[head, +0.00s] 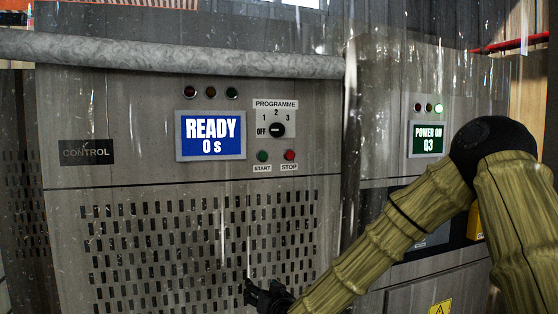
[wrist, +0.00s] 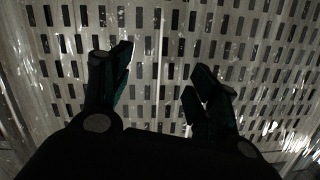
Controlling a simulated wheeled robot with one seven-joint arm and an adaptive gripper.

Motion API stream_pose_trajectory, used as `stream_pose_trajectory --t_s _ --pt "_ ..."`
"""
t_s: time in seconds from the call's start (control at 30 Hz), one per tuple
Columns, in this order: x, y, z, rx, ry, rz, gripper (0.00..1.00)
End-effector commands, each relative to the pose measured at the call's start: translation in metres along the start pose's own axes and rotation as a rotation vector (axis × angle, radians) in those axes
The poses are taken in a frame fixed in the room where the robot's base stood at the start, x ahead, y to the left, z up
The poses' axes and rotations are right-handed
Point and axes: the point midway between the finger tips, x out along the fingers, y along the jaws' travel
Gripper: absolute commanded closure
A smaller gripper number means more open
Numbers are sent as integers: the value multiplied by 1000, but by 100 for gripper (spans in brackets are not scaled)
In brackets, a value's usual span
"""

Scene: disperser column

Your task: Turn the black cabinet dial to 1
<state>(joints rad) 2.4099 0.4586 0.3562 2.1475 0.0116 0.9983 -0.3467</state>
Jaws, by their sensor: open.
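The black dial (head: 277,130) sits on the white PROGRAMME plate (head: 275,105) of the grey cabinet in the head view. The plate is marked OFF, 1, 2 and 3 around the dial. The dial's pale mark appears to point left, toward OFF. My gripper (head: 262,291) is low in the head view, below the dial and in front of the slotted panel, apart from the dial. In the wrist view my gripper (wrist: 160,80) has its two fingers spread with nothing between them. The dial is not in the wrist view.
A blue screen (head: 210,135) reads READY 0 s. Green START (head: 263,156) and red STOP (head: 290,155) buttons sit just under the dial. A grey pipe (head: 180,53) crosses above. The slotted panel (head: 200,245) fills the lower cabinet. A second cabinet on the right has a POWER ON Q3 screen (head: 428,138).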

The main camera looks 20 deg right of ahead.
Motion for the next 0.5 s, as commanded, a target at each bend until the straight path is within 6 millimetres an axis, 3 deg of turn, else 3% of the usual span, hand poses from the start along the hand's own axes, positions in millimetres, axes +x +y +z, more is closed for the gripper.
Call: stream_pose_trajectory --t_s 0.03,0.2,0.33,0.4,0.5 --pt "0 -4 -55 10 78 0 39" --pt "-16 -17 -209 34 313 2 39" --pt "-40 -20 -303 53 456 9 39" --pt "-52 -21 -339 62 513 14 39" --pt "-66 -21 -374 71 569 18 39"
